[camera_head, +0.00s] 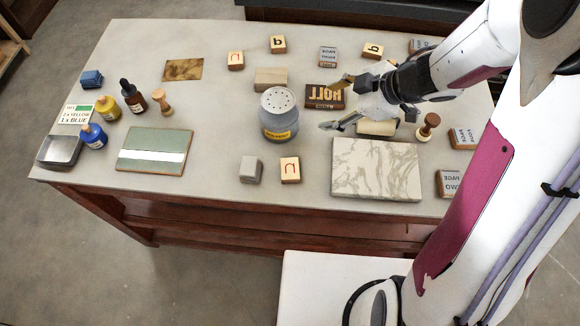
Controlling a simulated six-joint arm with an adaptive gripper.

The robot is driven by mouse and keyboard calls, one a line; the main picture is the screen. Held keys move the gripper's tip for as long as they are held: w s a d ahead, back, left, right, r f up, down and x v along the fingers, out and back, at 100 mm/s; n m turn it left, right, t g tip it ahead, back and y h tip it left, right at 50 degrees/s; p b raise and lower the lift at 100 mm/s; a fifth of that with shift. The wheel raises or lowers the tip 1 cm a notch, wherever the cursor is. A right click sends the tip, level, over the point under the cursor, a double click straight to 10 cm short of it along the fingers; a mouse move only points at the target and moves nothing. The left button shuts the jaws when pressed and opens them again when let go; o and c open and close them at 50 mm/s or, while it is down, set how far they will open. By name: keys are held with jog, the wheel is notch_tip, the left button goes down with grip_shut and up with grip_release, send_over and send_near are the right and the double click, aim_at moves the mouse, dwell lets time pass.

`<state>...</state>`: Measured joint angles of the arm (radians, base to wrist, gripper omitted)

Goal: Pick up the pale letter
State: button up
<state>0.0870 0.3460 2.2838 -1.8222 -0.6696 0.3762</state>
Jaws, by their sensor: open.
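Which piece is the pale letter, I cannot tell. Small wooden letter blocks stand on the grey table: one marked like a u (236,60), one like a q (278,44), one like a b (373,50) and another u (290,170) near the front. A plain pale-grey block (250,170) stands beside the front u; no letter shows on it. My gripper (339,102) is open over the right half, its fingers spread to the left. A cream piece (376,128) lies below its lower finger, partly hidden. I see nothing held.
A grey jar (279,114) with a perforated lid stands just left of my gripper. A marbled slab (377,169) lies in front. Several bottles, a card (76,114) and a green pad (154,151) are at left.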

aim_at(291, 168)
jog(key=s+f+g, duration=0.1)
jog(key=s, duration=0.2)
jog(key=s+a+f+n+g+y, duration=0.1)
jog(key=s+f+g, duration=0.1)
jog(key=s, duration=0.1)
jog(key=s+a+f+n+g, duration=0.1)
jog(key=s+f+g, duration=0.1)
jog(key=s, duration=0.1)
jog(key=shift+s+a+y, duration=0.1)
jog(key=shift+a+y, duration=0.1)
jog(key=shift+y, duration=0.1)
jog(key=shift+a+f, duration=0.1)
jog(key=shift+x, duration=1.15)
jog(key=shift+s, duration=0.1)
jog(key=shift+s+x, duration=0.2)
jog(key=shift+x, duration=0.7)
jog(key=shift+s+x, duration=0.2)
jog(key=shift+x, duration=0.7)
jog(key=shift+a+f, duration=0.5)
jog(key=shift+f, duration=0.05)
